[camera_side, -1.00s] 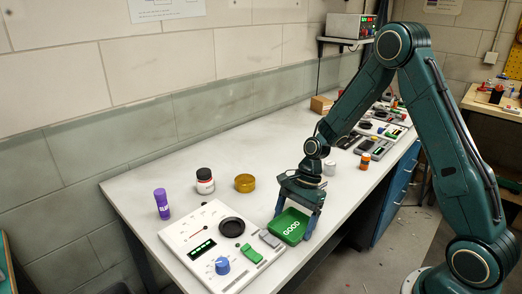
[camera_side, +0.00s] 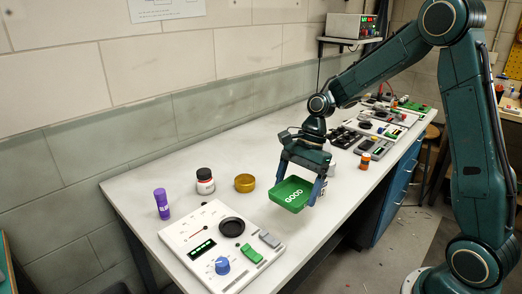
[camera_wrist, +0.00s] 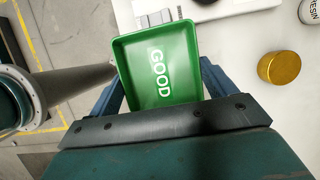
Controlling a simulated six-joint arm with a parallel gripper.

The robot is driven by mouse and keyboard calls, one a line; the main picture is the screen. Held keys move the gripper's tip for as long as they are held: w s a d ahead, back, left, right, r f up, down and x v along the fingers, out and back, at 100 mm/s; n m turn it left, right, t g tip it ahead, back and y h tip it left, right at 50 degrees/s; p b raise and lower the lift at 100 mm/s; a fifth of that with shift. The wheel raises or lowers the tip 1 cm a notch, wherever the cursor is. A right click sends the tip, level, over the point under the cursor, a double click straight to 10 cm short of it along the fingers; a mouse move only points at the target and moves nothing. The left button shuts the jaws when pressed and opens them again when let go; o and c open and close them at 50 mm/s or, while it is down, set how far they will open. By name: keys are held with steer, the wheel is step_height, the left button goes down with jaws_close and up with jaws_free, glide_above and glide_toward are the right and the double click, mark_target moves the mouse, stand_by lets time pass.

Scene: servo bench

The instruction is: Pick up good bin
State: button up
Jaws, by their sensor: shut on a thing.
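The good bin (camera_side: 292,194) is a green, shallow, open tray with white "GOOD" lettering. My gripper (camera_side: 303,184) is shut on it, with a blue finger along each of two opposite sides. The bin hangs above the front edge of the bench, apart from the surface. In the wrist view the bin (camera_wrist: 158,70) fills the middle between the two fingers, and its inside looks empty. My gripper (camera_wrist: 160,85) covers the near end of the bin there.
A white panel (camera_side: 210,225) with a black dish, blue knob and switches lies left of the bin. An orange jar (camera_side: 365,160) stands right.

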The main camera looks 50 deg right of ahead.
mark_target(296, 194)
step_height(296, 194, up, 10)
steer(key=shift+f, duration=0.2)
stand_by(0.7)
